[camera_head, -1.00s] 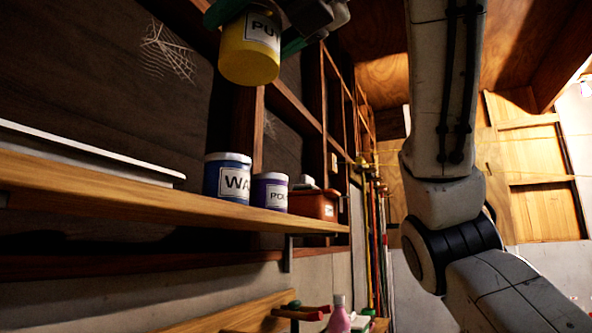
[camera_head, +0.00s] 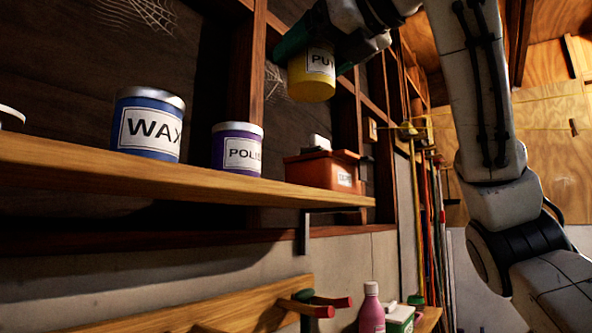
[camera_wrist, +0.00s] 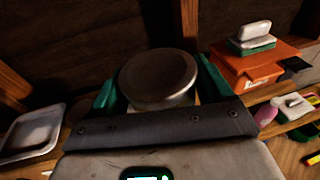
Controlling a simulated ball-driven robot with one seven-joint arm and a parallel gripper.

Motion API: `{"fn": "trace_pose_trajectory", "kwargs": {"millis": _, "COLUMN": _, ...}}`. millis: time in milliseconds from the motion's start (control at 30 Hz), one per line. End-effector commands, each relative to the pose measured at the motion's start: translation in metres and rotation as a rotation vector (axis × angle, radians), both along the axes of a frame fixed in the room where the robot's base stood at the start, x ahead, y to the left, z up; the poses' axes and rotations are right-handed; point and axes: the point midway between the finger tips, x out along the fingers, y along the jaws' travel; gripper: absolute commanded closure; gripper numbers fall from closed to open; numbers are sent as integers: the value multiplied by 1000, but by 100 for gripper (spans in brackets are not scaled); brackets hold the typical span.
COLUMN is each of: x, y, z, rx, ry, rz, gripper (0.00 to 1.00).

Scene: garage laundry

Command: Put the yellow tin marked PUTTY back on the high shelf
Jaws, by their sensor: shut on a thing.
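In the wrist view the tin's round grey lid (camera_wrist: 158,78) shows between the fingers (camera_wrist: 160,88). The lower part of the tin is hidden there. A gap shows between the tin's bottom and the shelf top in the head view.
On the shelf stand a blue WAX tin (camera_head: 148,125), a purple POLISH tin (camera_head: 237,148) and an orange box (camera_head: 322,170) with a sponge-like block on top. A white tray (camera_wrist: 32,132) lies left in the wrist view. Below are red-tipped pegs (camera_head: 312,308) and a pink bottle (camera_head: 371,310).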

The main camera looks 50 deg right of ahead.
Motion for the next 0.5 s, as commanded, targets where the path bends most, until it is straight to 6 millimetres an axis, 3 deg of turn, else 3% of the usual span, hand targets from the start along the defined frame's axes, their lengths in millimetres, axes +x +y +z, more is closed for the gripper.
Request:
{"fn": "trace_pose_trajectory", "kwargs": {"millis": 300, "x": 58, "y": -44, "z": -33, "rx": 5, "ry": 2, "rz": -1, "gripper": 59}}
{"fn": "trace_pose_trajectory", "kwargs": {"millis": 500, "x": 80, "y": -60, "z": -67, "rx": 3, "ry": 2, "rz": 0, "gripper": 59}}
